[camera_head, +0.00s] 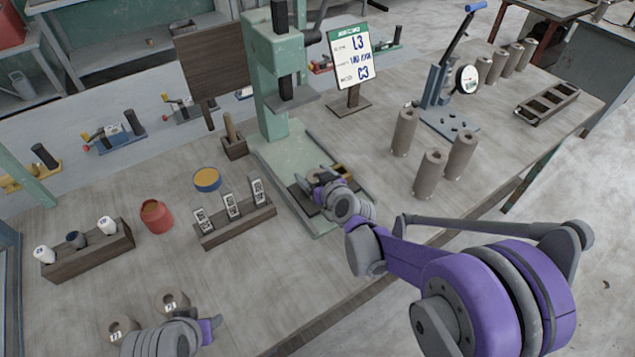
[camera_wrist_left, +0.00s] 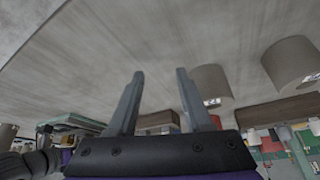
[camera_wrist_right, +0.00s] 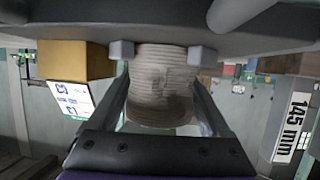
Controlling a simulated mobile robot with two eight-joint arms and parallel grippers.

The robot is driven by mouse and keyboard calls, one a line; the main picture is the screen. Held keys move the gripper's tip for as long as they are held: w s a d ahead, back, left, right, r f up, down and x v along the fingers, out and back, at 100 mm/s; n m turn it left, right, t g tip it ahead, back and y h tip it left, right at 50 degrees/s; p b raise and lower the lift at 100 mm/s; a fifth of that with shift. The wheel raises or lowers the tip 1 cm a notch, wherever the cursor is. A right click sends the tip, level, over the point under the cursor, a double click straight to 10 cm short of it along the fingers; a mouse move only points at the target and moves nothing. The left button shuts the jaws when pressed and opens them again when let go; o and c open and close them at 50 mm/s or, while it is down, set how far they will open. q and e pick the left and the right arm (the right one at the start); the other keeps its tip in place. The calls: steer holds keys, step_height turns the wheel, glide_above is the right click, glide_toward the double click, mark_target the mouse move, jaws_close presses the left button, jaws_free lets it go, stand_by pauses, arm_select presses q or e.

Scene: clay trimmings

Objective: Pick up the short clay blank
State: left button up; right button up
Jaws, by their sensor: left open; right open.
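My right gripper (camera_head: 318,184) is at the fixture on the green press base. In the right wrist view its fingers (camera_wrist_right: 162,52) are open, one on either side of a grey-brown ribbed clay piece (camera_wrist_right: 160,88); I cannot tell whether they touch it. My left gripper (camera_head: 212,328) is low in the head view, beside two clay blanks with dark marks, one (camera_head: 172,302) and the other (camera_head: 122,330). In the left wrist view its fingers (camera_wrist_left: 160,74) are open and empty, with one blank (camera_wrist_left: 208,88) close to the right finger and another (camera_wrist_left: 290,62) farther right. Which is shortest is unclear.
The green press (camera_head: 272,75) stands behind my right gripper. Several tall clay cylinders (camera_head: 404,132) stand to its right. A label rack (camera_head: 236,228), a red pot (camera_head: 156,216) and a wooden block with cups (camera_head: 90,255) stand left. The table's front edge is near.

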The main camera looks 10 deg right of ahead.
steer(key=c, duration=1.3)
arm_select(q)
steer(key=shift+w+r+p, duration=0.2)
steer(key=shift+r+p, duration=0.5)
steer(key=shift+r, duration=0.1)
arm_select(e)
step_height(320, 180, up, 10)
